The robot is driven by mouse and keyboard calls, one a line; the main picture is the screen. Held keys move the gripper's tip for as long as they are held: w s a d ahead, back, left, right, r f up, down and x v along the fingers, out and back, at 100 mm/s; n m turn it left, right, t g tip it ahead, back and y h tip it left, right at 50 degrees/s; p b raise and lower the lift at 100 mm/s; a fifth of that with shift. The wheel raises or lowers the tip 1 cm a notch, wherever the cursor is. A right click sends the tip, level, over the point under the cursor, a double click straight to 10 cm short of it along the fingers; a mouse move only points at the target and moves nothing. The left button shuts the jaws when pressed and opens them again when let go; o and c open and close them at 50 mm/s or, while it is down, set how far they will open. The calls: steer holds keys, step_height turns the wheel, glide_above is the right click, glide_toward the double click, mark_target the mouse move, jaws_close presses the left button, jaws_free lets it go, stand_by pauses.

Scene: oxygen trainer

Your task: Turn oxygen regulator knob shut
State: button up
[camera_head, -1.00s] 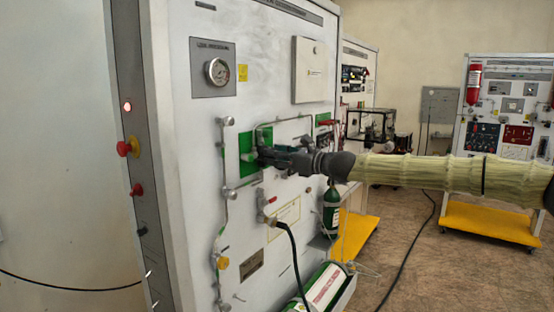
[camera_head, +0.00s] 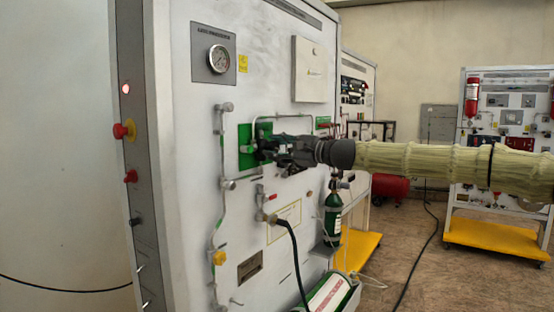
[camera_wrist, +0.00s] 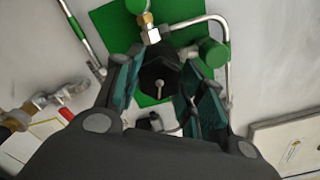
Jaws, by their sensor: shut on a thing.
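The regulator knob (camera_wrist: 158,74) is dark and many-sided, with a small pale pin at its middle. It sits in front of a green plate (camera_wrist: 125,28) on the panel, between metal pipes. My gripper (camera_wrist: 161,82) has its teal-padded fingers on both sides of the knob and is shut on it. In the head view my gripper (camera_head: 266,149) reaches the green plate (camera_head: 246,158) from the right and hides the knob there. I cannot tell the knob's turn angle.
A round pressure gauge (camera_head: 219,59) is above on the white panel (camera_head: 200,120). Pipes with valves run down its left side. A black hose (camera_head: 296,255) hangs below my gripper. A green bottle (camera_head: 333,215) stands under my arm. Open floor (camera_head: 405,260) lies to the right.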

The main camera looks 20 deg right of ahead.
steer(key=n+b, duration=0.1)
steer(key=n, duration=0.1)
steer(key=n+b, duration=0.1)
steer(key=b, duration=0.1)
steer(key=n+b, duration=0.2)
steer(key=shift+f+n, duration=0.25)
steer(key=shift+n, duration=0.05)
steer(key=n+b, duration=0.4)
steer(key=n, duration=0.1)
steer(key=n+b, duration=0.4)
steer(key=n, duration=0.1)
steer(key=shift+d+n, duration=0.1)
steer(key=shift+n, duration=0.3)
steer(key=n+b, duration=0.2)
steer(key=n, duration=0.3)
steer(key=shift+r, duration=0.1)
steer(key=shift+n, duration=0.4)
steer(key=o, duration=1)
steer(key=shift+s+d, duration=0.1)
